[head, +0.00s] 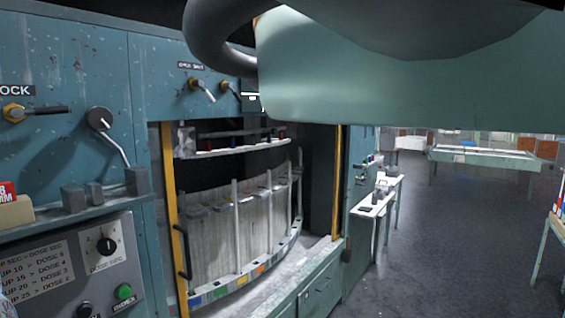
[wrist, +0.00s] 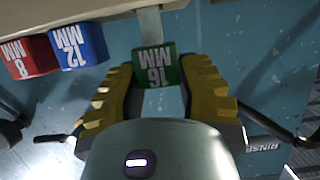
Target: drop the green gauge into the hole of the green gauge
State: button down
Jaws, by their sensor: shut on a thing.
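The green gauge (wrist: 154,66), marked 16 MM, shows in the wrist view between the yellow fingers of my gripper (wrist: 157,78). My gripper is shut on it. The hole of the green gauge cannot be made out in either view. In the head view my own arm fills the upper right, and neither my gripper nor the green gauge shows there.
A blue gauge (wrist: 78,46) marked 12 MM and a red gauge (wrist: 30,58) marked 8 MM sit left beside the beige ledge (wrist: 100,22). A lever (wrist: 55,136) and a panel marked RINSE are close by. In the head view, levers (head: 108,130) stick out of the teal panel.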

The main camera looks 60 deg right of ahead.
jog(key=shift+f+b, duration=1)
jog(key=shift+f, duration=0.25)
jog(key=c, duration=0.6)
grip_release()
jog(key=shift+v, duration=1.4)
jog(key=shift+s+d+r, duration=0.15)
jog(key=shift+s+r, duration=0.3)
jog(key=shift+r, duration=0.05)
jog(key=shift+f+v, duration=0.1)
jog(key=shift+v, duration=0.8)
jog(key=shift+f+v, duration=0.15)
jog(key=shift+v, duration=0.75)
jog(key=shift+s+a, duration=0.1)
jog(key=shift+a, duration=0.1)
